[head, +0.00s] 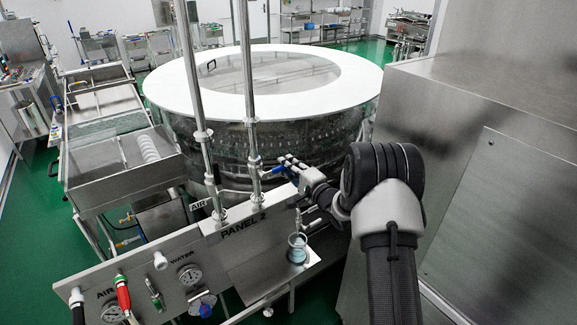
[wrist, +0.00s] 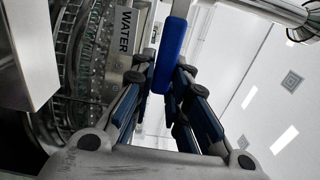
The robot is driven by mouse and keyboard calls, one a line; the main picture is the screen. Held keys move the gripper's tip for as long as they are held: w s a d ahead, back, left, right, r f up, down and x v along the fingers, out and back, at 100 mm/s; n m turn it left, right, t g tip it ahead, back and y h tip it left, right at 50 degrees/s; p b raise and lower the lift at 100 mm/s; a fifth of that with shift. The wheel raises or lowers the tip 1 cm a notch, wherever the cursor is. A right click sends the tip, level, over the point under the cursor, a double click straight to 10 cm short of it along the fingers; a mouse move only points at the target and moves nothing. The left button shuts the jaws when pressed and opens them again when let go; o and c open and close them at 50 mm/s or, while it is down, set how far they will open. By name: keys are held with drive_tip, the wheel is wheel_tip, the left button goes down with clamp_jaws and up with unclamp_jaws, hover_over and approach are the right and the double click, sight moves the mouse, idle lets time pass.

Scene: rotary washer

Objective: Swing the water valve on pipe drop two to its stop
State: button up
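The water valve's blue handle (head: 277,170) is on the right of two upright pipes (head: 250,120) above PANEL 2, in the head view. In the wrist view the blue handle (wrist: 172,55) runs down between my fingertips, beside a WATER label (wrist: 125,30). My gripper (head: 286,164) reaches in from the right at the handle. In the wrist view my gripper (wrist: 167,78) looks open, with one finger on each side of the handle. I cannot tell whether either finger touches it. The valve body is mostly hidden.
A large round washer (head: 262,140) stands behind the pipes. The panel (head: 150,270) with gauges and hoses is at front left. A cup (head: 297,247) stands below my gripper. A steel cabinet (head: 480,150) is close on the right.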

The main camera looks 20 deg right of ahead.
drive_tip(key=o, duration=0.4)
drive_tip(key=shift+o, duration=0.2)
drive_tip(key=v, duration=1.2)
